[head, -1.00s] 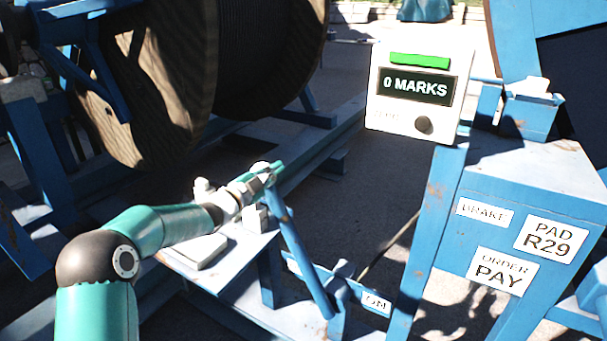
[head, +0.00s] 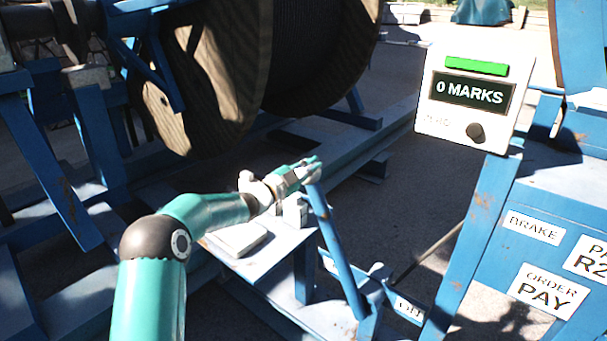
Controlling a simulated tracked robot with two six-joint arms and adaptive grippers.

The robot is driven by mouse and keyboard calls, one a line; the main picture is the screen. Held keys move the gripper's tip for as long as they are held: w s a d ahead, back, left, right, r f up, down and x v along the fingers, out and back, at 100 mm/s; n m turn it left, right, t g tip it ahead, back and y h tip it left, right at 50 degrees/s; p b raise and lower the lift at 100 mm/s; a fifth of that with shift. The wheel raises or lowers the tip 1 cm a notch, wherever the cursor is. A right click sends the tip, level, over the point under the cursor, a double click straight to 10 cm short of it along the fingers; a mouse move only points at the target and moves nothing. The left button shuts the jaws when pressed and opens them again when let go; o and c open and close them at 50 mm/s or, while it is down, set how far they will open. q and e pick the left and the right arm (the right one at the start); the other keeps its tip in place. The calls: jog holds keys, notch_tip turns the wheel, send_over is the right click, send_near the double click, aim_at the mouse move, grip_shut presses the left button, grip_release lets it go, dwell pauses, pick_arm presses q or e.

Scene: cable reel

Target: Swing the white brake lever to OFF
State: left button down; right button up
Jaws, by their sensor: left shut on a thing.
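The brake lever (head: 338,252) shows as a blue bar leaning up and left from a pivot low on the blue frame. I see no white on its visible shaft. My left gripper (head: 310,172) is shut on the lever's upper end, and the teal fingers hide that end. A small white label (head: 408,310) is beside the lever's foot, and its lettering is partly cut and hard to read. A BRAKE label (head: 534,227) is on the blue stand at the right. My right gripper is out of view.
A white counter box (head: 470,95) reading 0 MARKS stands on a blue post to the right. A large wooden cable reel (head: 205,75) fills the back left. A white block (head: 295,208) and a flat pale plate (head: 237,238) are on the bench under my left gripper.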

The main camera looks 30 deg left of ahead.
pick_arm(q)
jog(key=s+r+b, duration=0.1)
jog(key=s+b, duration=0.3)
jog(key=s, duration=0.5)
jog(key=shift+s+d+r, duration=0.2)
jog(key=shift+d+r, duration=0.05)
jog(key=shift+d, duration=0.1)
